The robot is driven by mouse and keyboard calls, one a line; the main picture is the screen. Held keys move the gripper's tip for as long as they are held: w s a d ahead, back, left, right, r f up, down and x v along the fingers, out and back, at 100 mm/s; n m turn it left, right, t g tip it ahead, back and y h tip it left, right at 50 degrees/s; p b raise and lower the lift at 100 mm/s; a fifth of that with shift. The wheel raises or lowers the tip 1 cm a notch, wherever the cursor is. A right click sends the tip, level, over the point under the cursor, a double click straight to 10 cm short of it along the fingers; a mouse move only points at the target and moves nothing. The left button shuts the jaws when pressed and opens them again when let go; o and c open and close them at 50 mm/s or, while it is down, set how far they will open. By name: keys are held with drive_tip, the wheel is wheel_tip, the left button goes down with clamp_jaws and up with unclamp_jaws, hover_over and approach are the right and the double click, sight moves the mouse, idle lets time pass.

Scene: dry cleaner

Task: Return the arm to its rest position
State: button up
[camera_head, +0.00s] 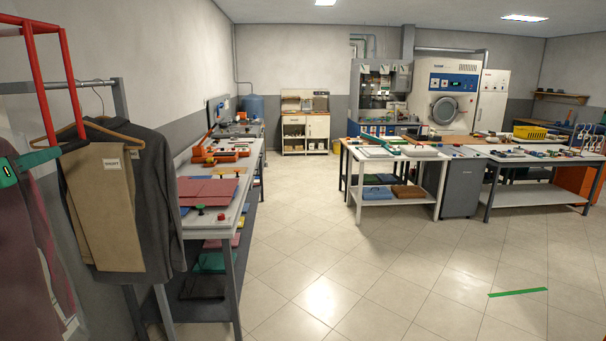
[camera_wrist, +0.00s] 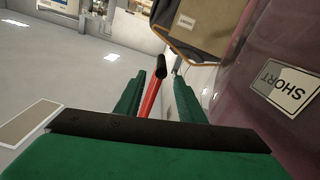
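My gripper (camera_wrist: 159,75) shows in the wrist view with its two green fingers apart. A red bar (camera_wrist: 151,100) with a black end lies in line with the gap between them; I see no firm grip on it. Green parts at the left edge of the head view look like my gripper, close to the hanging clothes. A maroon garment (camera_head: 30,265) hangs there; in the wrist view it is close on the right, with a "SHORT" tag (camera_wrist: 284,85). My arm is mostly out of view.
A dark jacket (camera_head: 155,215) and tan trousers (camera_head: 105,205) hang from a grey rail (camera_head: 60,86) at left. A long worktable (camera_head: 225,190) with tools is right of the clothes. The tiled floor (camera_head: 330,270) is clear in the middle.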

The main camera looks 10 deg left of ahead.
drive_tip(key=w+d+f+m+t+h, duration=0.1)
drive_tip(key=w+d+f+m+h, duration=0.3)
drive_tip(key=d+f, duration=0.5)
drive_tip(key=w+d+f+m+t+h, duration=0.25)
drive_tip(key=w+d+f, duration=0.4)
drive_tip(key=f, duration=0.45)
drive_tip(key=s+d+f+m+t+h, duration=0.1)
drive_tip(key=s+d+f+h, duration=0.1)
drive_tip(key=d+f, duration=0.95)
drive_tip(key=s+d+f+m+t+h, duration=0.1)
drive_tip(key=s+d+f, duration=0.2)
drive_tip(key=d+f, duration=0.8)
drive_tip(key=s+d+f+n+y, duration=0.2)
drive_tip(key=s+d+f, duration=0.3)
drive_tip(key=s+d, duration=0.45)
drive_tip(key=s+d+f+n+y, duration=0.3)
drive_tip(key=s+d+f, duration=0.2)
drive_tip(key=s+d, duration=0.4)
drive_tip(key=s+d+f+g, duration=0.2)
drive_tip(key=s+d, duration=0.1)
drive_tip(key=s, duration=0.5)
drive_tip(key=s+d+f+m+g, duration=0.1)
drive_tip(key=s+d+f+g, duration=0.1)
drive_tip(key=s, duration=0.6)
drive_tip(key=s+d+f+g, duration=0.2)
drive_tip(key=s+d+g, duration=0.1)
drive_tip(key=s, duration=0.5)
drive_tip(key=shift+d+f+g, duration=0.2)
drive_tip(key=shift+d+g, duration=0.15)
